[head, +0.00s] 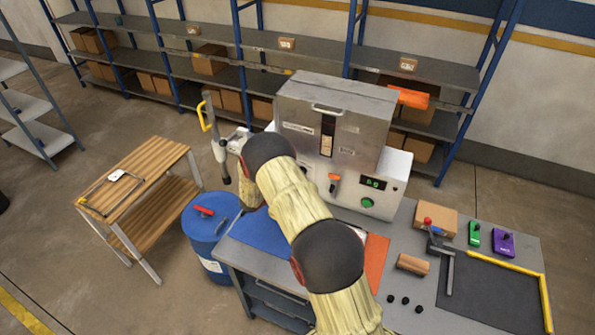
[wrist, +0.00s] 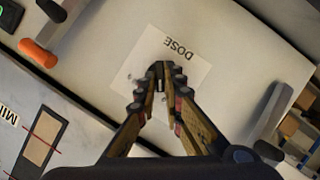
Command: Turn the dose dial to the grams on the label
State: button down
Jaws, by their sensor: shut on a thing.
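The grey-and-white washer (head: 330,120) stands on the bench. In the wrist view a pale plate marked "DOSE" (wrist: 180,47), seen upside down, is on its light panel. My gripper (wrist: 159,84) is shut on the dose dial (wrist: 158,70), a small dark knob. The fingers hide most of the dial, and its setting cannot be read. In the head view my arm covers the dial and the gripper. A white label (head: 216,266) is on the blue drum (head: 205,238); its text is too small to read.
The washer also has an orange-tipped lever (head: 333,180), a lit green display (head: 375,183) and a green button (head: 367,202). The orange-tipped lever also shows in the wrist view (wrist: 38,53). A wooden side table (head: 150,165) stands left. Boxes and small devices lie right on the bench.

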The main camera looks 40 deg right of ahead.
jog(key=shift+w+f+n+g+h, duration=0.15)
jog(key=shift+n+g+h, duration=0.3)
jog(key=shift+n, duration=0.55)
jog(key=c, duration=1.9)
grip_release()
jog(key=v, duration=1.2)
